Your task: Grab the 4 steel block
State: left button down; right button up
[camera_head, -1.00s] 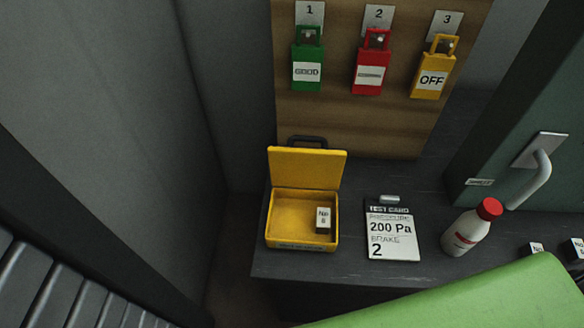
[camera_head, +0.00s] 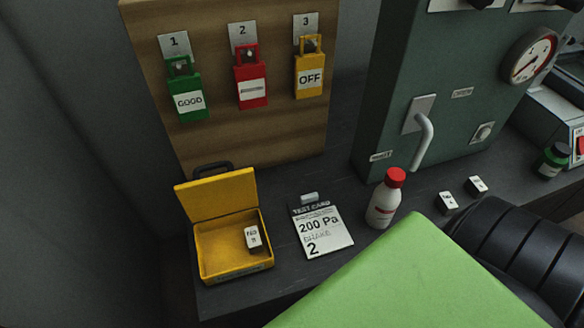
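Small dark blocks with white labels are in view. One block (camera_head: 253,237) stands inside the open yellow case (camera_head: 207,268); its label starts with "No" and its digit is hard to read. Two more blocks, a nearer one (camera_head: 447,202) and a farther one (camera_head: 477,186), sit on the dark bench right of the white bottle; their labels are too small to read. I cannot tell which block is steel or number 4. Neither gripper can be made out in the head view.
Behind are a board (camera_head: 215,140) with three padlocks and a green cabinet (camera_head: 385,100) with handle and gauge (camera_head: 529,55). A flat green surface (camera_head: 400,280) covers the lower front.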

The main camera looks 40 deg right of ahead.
aim_at(445, 203)
jog(key=z, duration=2.4)
jog(key=u, duration=0.35)
jog(key=i+l+u, duration=0.15)
jog(key=l+u, duration=1.25)
